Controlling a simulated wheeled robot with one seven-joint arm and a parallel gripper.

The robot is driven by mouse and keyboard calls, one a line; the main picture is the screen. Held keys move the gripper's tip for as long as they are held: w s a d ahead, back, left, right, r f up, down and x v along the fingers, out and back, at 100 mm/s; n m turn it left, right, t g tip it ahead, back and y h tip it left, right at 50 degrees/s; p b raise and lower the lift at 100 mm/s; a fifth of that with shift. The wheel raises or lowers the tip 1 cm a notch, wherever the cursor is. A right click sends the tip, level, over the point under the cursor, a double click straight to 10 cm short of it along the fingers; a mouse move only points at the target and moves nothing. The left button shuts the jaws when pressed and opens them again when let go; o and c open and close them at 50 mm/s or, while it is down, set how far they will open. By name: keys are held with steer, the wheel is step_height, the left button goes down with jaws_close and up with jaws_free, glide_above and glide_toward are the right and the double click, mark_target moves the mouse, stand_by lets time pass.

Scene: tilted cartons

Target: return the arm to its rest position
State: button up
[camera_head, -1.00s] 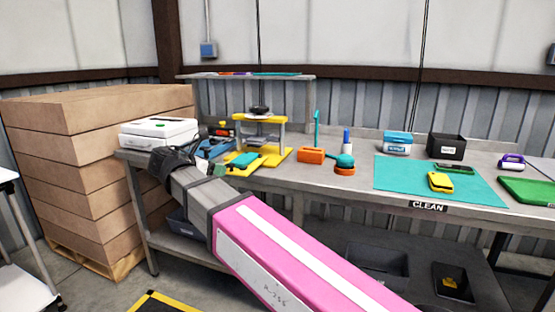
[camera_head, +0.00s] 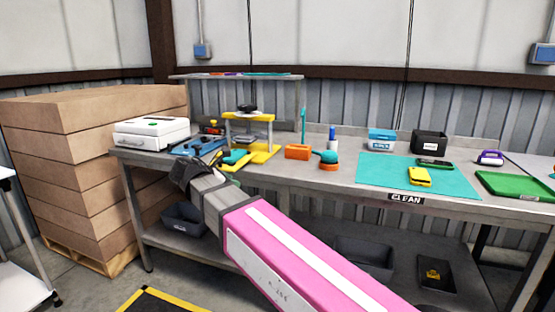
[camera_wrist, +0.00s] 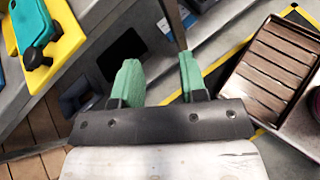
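My arm reaches from the lower right of the head view toward the front edge of the grey workbench (camera_head: 300,178). My gripper (camera_head: 188,170) is at the bench's front edge, left of the yellow stand (camera_head: 262,153); its fingers are hard to make out there. In the wrist view my gripper (camera_wrist: 160,80) shows two green fingertips with a clear gap between them. It is open and nothing is held.
A white case (camera_head: 150,134), blue tool tray (camera_head: 198,146), orange block (camera_head: 297,152) and teal mat (camera_head: 375,176) lie on the bench. Stacked cartons (camera_head: 75,170) stand left. Dark bins (camera_head: 184,219) sit on the lower shelf. A slatted metal tray (camera_wrist: 268,75) is at right in the wrist view.

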steer(key=w+d+f+m+g+y, duration=0.1)
steer(key=d+f+m+g, duration=0.3)
steer(key=d+f, duration=0.6)
steer(key=w+d+f+m+g+y, duration=0.1)
steer(key=w+d+f+m+y, duration=0.1)
steer(key=d+f+m, duration=0.65)
steer(key=s+d+f+m+g+y, duration=0.1)
steer(key=s+d+f+m+y, duration=0.1)
steer(key=d+f+m, duration=0.4)
steer(key=s+d+f+m+g+y, duration=0.2)
steer(key=s+d+f+m, duration=0.3)
steer(key=d+f, duration=0.5)
steer(key=shift+s+d+f+m+y, duration=0.2)
steer(key=shift+s+m+y, duration=0.1)
steer(key=shift+m+y, duration=0.5)
